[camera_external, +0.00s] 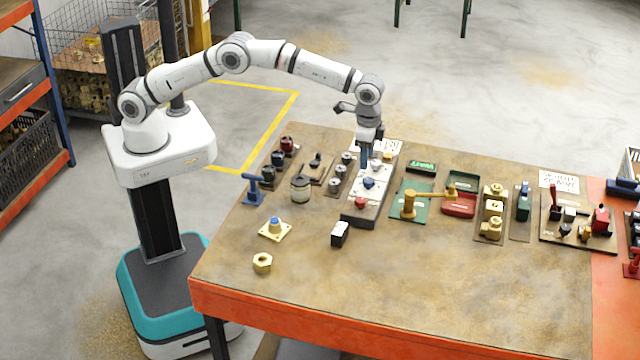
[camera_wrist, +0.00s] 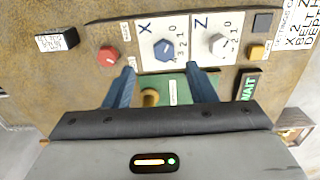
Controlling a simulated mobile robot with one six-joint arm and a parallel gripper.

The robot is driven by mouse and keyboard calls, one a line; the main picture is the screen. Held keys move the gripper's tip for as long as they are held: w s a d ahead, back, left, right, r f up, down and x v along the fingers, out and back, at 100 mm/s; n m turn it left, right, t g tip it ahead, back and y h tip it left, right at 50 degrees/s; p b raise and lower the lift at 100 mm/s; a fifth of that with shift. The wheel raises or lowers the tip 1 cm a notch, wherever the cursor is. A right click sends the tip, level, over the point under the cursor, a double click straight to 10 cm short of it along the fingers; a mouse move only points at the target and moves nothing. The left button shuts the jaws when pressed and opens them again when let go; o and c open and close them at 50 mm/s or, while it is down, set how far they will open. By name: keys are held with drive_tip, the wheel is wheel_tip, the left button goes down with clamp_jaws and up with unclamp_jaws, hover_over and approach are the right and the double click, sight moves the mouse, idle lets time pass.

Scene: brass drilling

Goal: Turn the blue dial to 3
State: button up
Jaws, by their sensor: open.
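My gripper (camera_external: 367,158) points down over the panel, just behind the blue dial in that view. In the wrist view my gripper (camera_wrist: 163,72) has its blue fingers wide apart, with nothing between them. The dial appears beyond the fingertips, roughly centred between them and apart from both.
A grey dial (camera_wrist: 220,43) marked Z sits right of the blue dial, and a red knob (camera_wrist: 108,56) sits left. A yellow button (camera_wrist: 257,52) and a lit WAIT display (camera_wrist: 248,86) are nearby. A green plate with a brass lever (camera_external: 409,205) stands beside the panel.

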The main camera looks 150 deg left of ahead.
sight(366, 179)
drive_tip(key=shift+s+a+f, duration=0.15)
drive_tip(key=shift+a+f, duration=0.15)
drive_tip(key=shift+f, duration=0.35)
wheel_tip(366, 179, down, 7)
drive_tip(key=shift+r+p, duration=0.1)
drive_tip(key=shift+p, duration=0.8)
drive_tip(key=shift+c, duration=0.3)
drive_tip(key=c, duration=0.9)
